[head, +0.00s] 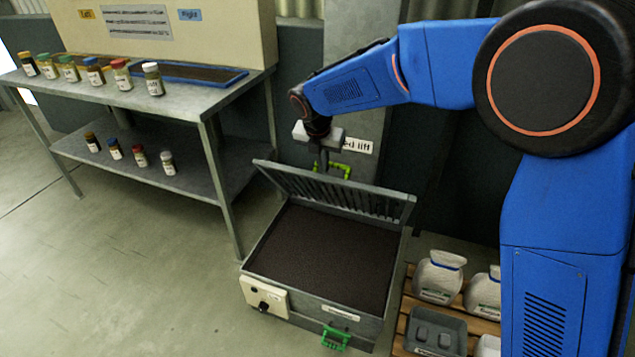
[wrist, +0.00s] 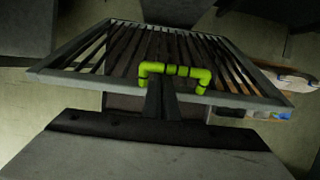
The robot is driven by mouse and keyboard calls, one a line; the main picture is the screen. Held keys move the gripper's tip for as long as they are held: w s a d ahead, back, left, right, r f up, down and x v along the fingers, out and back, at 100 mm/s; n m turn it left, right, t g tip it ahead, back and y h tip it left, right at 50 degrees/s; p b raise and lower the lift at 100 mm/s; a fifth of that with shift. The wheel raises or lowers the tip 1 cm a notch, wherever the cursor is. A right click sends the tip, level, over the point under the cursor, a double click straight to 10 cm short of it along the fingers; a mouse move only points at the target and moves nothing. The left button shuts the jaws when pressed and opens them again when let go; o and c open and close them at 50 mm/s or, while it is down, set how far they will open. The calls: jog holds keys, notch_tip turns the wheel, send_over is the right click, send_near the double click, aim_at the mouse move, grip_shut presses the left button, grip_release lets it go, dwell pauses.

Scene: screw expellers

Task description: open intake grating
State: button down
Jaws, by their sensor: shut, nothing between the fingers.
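The intake grating (head: 335,190) is a grey slatted lid on a metal hopper (head: 258,252) full of dark material. In the head view it is tilted up steeply along the hopper's back side, and the hopper's top is uncovered. A yellow-green handle (head: 345,170) sits at the grating's far edge; in the wrist view the handle (wrist: 175,70) is a bracket shape on the frame of the grating (wrist: 265,90). My gripper (head: 322,160) is behind the raised grating at the handle. In the wrist view my gripper's fingers (wrist: 160,98) are together, overlapping the handle; whether they touch it is unclear.
A control box with a black knob (head: 263,295) and a green handle (head: 336,338) are on the hopper's front. A metal table (head: 185,107) with several jars stands left. The floor at front left is clear.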

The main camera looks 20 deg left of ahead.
jog(key=w+r+g, duration=0.2)
jog(key=w+r, duration=0.2)
jog(key=w, duration=0.8)
jog(key=shift+d, duration=0.45)
jog(key=shift+r, duration=0.2)
